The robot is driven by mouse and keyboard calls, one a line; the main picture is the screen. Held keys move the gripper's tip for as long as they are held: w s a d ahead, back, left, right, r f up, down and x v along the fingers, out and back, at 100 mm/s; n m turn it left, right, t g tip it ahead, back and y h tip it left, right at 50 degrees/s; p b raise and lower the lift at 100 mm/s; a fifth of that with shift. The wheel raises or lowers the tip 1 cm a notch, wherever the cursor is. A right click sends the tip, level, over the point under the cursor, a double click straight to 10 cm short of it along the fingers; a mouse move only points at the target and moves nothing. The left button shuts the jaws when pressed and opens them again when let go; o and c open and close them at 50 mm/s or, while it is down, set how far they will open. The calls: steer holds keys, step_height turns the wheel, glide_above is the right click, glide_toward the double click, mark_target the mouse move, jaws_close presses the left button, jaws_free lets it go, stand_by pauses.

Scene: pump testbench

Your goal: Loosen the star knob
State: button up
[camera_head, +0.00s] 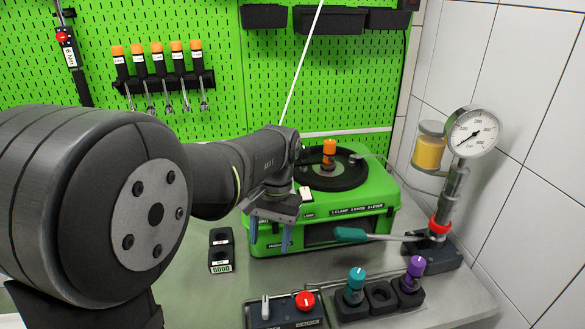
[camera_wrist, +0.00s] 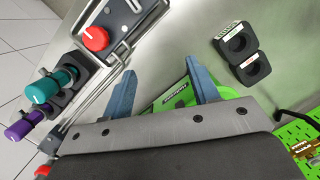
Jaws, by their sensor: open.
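My gripper (camera_head: 269,238) hangs in front of the green pump testbench (camera_head: 370,212), its two blue fingers pointing down, apart and empty. In the wrist view my gripper (camera_wrist: 160,72) is also open, with part of the green bench between and behind the fingers. I cannot make out a star knob for certain in either view. The bench top carries a black round plate (camera_head: 318,181) with an orange-capped vial (camera_head: 329,152) standing on it. A label on the bench front lists clamp, knob and lever. My arm hides the left part of the bench.
A black two-hole block (camera_head: 221,250) is left. The table around this block is clear.

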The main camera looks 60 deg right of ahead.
steer(key=w+d+r+h, duration=0.1)
steer(key=d+r, duration=0.3)
steer(key=w+d+r+m+h, duration=0.1)
steer(key=d+r, duration=0.2)
steer(key=r, duration=0.1)
steer(key=w+d+r+h, duration=0.1)
steer(key=d+r, duration=0.3)
steer(key=shift+w+d+r+h, duration=0.3)
steer(key=shift+r, duration=0.1)
steer(key=w+d+r+m+h, duration=0.1)
steer(key=w+d+r+h, duration=0.15)
steer(key=r, duration=0.35)
steer(key=w+d+r+m+h, duration=0.1)
steer(key=d+r, duration=0.2)
steer(key=r, duration=0.3)
glide_toward(304, 149)
steer(key=x, duration=0.8)
steer(key=shift+w+d+f, duration=0.1)
steer(key=shift+d+f, duration=0.1)
steer(key=shift+f, duration=0.1)
